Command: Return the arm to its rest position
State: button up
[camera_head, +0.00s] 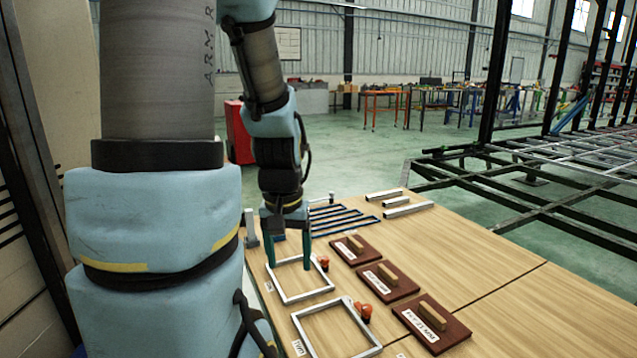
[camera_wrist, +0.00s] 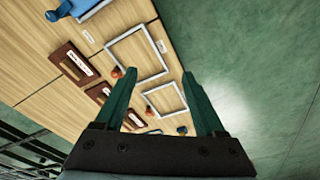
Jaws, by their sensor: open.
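My arm rises large at the left of the head view and bends down to my gripper (camera_head: 288,262), which hangs over the left part of the wooden table (camera_head: 480,255). The two green fingers are apart with nothing between them. In the wrist view my gripper (camera_wrist: 165,95) also shows open and empty, with the table and the green floor beyond the fingers. A square metal frame (camera_head: 320,291) appears just below the fingertips in the head view; I cannot tell the exact height above it.
A second metal frame (camera_head: 372,350), orange-red clamps (camera_head: 363,311), several labelled brown boards (camera_head: 388,281), blue bars (camera_head: 345,222) and metal tubes (camera_head: 408,207) lie on the table. A red cabinet (camera_head: 240,132) stands behind my arm. A steel chassis (camera_head: 540,175) stands at the right.

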notch_tip(320, 180, up, 14)
jog(key=s+a+p, duration=0.1)
jog(key=s+p, duration=0.1)
jog(key=p, duration=1.1)
jog(key=shift+s+f, duration=0.15)
